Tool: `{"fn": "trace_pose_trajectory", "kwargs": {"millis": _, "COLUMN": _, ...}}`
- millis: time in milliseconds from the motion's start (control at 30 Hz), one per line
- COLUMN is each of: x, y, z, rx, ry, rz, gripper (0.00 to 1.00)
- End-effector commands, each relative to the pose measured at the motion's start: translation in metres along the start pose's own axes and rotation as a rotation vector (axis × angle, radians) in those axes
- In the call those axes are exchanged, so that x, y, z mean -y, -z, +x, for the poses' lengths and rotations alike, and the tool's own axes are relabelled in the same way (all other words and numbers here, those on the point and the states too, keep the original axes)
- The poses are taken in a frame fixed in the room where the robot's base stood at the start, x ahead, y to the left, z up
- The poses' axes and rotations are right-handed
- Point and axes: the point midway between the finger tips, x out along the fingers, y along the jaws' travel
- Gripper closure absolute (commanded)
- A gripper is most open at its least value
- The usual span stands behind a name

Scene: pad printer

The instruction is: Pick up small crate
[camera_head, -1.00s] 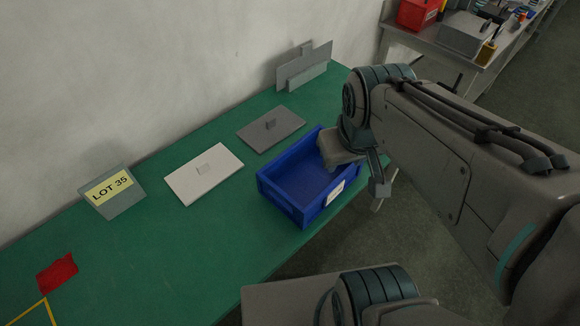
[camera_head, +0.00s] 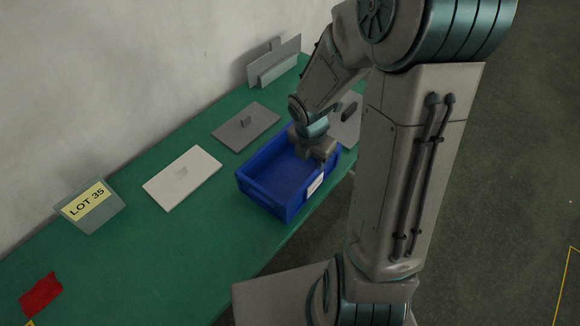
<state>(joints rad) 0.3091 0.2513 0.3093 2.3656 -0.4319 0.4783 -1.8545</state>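The small crate is a blue open-topped box (camera_head: 262,197) with a white label on its near side. It stands upright on the green table and looks empty. My gripper (camera_head: 316,158) points down at the crate's right end, over or at its rim. Its fingertips are hidden by the crate wall and the gripper body, so I cannot tell whether they are open or touch the crate.
A LOT 35 sign (camera_head: 90,206) and a red piece (camera_head: 41,295) are at the left. A grey stand (camera_head: 273,62) is at the back.

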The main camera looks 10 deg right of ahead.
Motion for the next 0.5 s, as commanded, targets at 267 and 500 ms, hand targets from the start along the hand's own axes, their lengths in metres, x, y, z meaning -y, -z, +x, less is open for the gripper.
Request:
{"fn": "trace_pose_trajectory", "kwargs": {"millis": 267, "x": 0.000, "y": 0.002, "z": 0.053, "rx": -0.006, "ry": 0.004, "rz": -0.017, "gripper": 0.63}}
{"fn": "trace_pose_trajectory", "kwargs": {"millis": 500, "x": 0.000, "y": 0.001, "z": 0.083, "rx": -0.003, "ry": 0.001, "rz": -0.015, "gripper": 0.63}}
